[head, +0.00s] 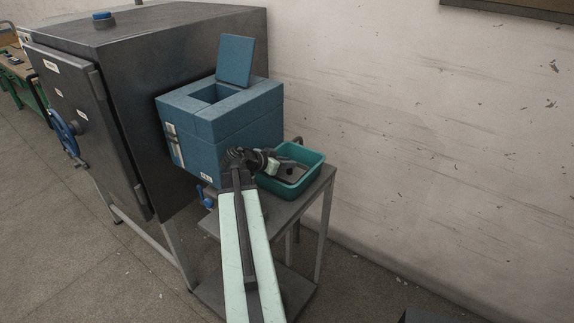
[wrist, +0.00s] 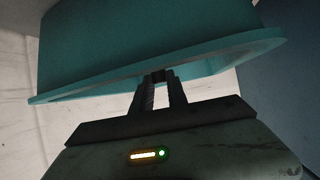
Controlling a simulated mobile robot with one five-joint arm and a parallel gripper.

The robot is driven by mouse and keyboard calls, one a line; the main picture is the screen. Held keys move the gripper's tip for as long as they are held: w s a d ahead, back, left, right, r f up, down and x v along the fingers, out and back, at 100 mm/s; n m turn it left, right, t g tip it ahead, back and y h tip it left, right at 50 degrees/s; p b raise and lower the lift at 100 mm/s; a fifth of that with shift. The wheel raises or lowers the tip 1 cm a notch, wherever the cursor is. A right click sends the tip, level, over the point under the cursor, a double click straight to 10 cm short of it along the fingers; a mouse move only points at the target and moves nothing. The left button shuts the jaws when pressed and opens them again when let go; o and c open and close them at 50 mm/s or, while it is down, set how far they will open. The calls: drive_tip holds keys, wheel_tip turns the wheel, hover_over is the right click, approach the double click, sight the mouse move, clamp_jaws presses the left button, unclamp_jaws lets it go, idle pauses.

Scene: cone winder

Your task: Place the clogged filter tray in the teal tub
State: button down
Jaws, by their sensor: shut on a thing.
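The teal tub (head: 314,171) sits on a small grey stand beside the blue box. It fills the upper part of the wrist view (wrist: 150,38), with its rim running across behind my fingers. My gripper (head: 280,163) is at the tub's left side, over its opening. In the wrist view my gripper (wrist: 160,84) is shut on a small dark piece (wrist: 160,75) between the fingertips. This seems to be part of the clogged filter tray, whose main body I cannot make out clearly. Dark shapes show in the tub, partly behind my gripper.
The blue box (head: 245,128) with its lid (head: 236,61) raised stands left of the tub, close to my arm. A large dark cabinet (head: 150,80) with a blue handwheel (head: 65,132) is further left. The stand (head: 285,215) carries the tub near the pale wall (head: 420,130).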

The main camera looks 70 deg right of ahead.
drive_tip(key=c, duration=1.3)
unclamp_jaws()
drive_tip(key=p+v, duration=0.6)
drive_tip(key=v, duration=0.5)
drive_tip(key=shift+a+r, duration=0.15)
drive_tip(key=shift+r, duration=0.1)
drive_tip(key=shift+w+a, duration=0.15)
drive_tip(key=shift+a, duration=0.2)
